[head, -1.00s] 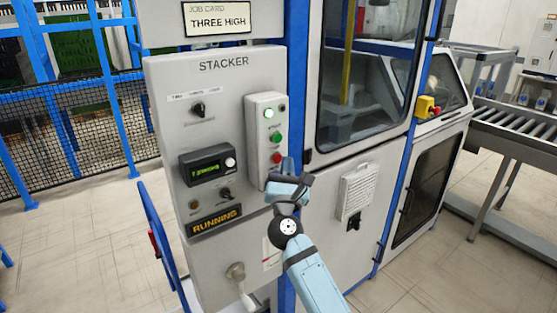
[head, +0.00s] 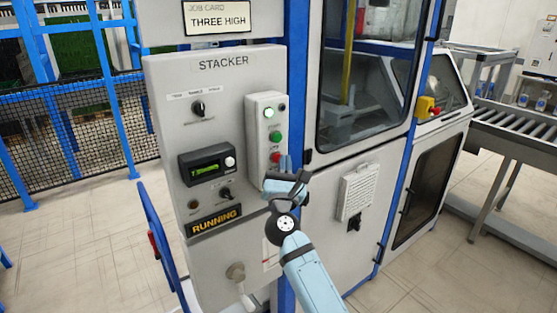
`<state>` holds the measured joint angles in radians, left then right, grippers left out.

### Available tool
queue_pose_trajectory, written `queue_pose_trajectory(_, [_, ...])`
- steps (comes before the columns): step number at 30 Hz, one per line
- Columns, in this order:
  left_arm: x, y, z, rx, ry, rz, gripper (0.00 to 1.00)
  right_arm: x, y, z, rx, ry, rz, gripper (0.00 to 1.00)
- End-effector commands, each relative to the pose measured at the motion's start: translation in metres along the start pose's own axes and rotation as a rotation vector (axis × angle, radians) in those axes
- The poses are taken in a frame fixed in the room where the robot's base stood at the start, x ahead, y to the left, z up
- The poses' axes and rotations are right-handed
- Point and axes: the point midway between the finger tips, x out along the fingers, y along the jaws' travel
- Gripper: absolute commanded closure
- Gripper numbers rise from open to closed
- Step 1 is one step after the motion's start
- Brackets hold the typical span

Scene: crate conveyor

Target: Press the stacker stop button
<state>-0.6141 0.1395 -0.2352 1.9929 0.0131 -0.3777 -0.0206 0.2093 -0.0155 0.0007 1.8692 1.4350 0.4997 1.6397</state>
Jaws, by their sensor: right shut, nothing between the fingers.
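The grey stacker panel (head: 225,95) stands upright at the centre left. On its right side is a small button box (head: 264,102) with a lit white button (head: 268,113), a green button (head: 275,136) and a red button (head: 276,157) at the bottom. My right gripper (head: 285,163) is shut and empty. Its fingertips are close beside the red button, at its lower right in the picture; I cannot tell whether they touch it. The red button is partly in view. A yellow "RUNNING" sign (head: 214,219) is lit on the panel. My left gripper is not in view.
The panel also has a selector knob (head: 198,108), a display (head: 206,167) and a lever handle (head: 237,272) low down. A blue post and a glazed machine door (head: 368,80) are right of the button box. A red-and-yellow switch (head: 427,107) sits further right.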

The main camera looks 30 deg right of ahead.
Motion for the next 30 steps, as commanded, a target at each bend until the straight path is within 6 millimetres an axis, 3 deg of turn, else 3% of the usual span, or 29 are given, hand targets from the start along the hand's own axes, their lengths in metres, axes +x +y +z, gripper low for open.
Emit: queue_pose_trajectory(30, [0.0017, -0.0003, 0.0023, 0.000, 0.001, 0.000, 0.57, 0.0033, 0.0024, -0.0025, 0.000, 0.000, 0.000, 1.00])
